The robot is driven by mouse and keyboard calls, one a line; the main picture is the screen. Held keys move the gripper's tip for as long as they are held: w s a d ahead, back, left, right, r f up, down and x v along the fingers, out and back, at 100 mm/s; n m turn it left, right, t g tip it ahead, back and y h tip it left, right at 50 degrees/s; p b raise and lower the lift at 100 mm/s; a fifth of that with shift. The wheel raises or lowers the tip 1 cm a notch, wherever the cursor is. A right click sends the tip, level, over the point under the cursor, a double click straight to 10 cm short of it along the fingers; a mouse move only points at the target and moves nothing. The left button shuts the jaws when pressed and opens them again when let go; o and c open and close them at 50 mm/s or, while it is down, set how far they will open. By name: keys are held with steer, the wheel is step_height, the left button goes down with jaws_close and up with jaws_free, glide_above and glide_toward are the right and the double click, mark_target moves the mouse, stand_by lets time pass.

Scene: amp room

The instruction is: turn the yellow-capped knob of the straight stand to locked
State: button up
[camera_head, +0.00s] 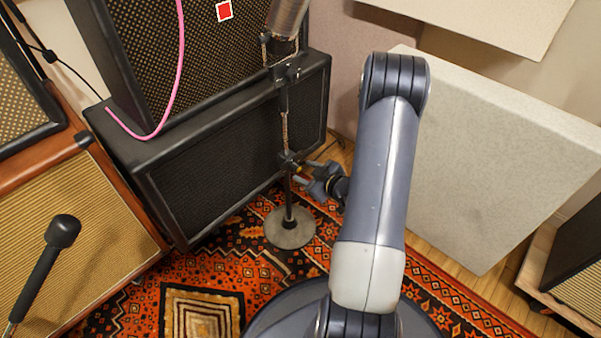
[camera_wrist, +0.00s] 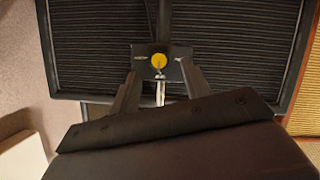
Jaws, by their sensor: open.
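The straight stand (camera_head: 289,214) is upright on a round grey base, with a large microphone at its top. Its yellow-capped knob (camera_wrist: 158,61) sits on a dark block on the pole and faces the wrist camera. Small pale marks show left of and below the yellow cap. My gripper (camera_wrist: 157,70) is open, with one finger on each side below the knob; I cannot tell whether either finger touches it. In the head view my gripper (camera_head: 314,178) is just right of the pole, at the knob's height, and the yellow cap shows only as a small spot.
A black speaker cabinet (camera_head: 220,150) stands close behind the stand, with another cabinet on it and a pink cable hanging down. A pale panel (camera_head: 490,150) is at the right. A second microphone (camera_head: 62,232) is at the lower left. Patterned rug (camera_head: 205,265) covers the floor.

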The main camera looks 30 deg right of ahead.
mark_target(299, 169)
steer(key=shift+b+x, duration=0.35)
steer(key=shift+x, duration=1.25)
steer(key=shift+c, duration=0.2)
jaws_close()
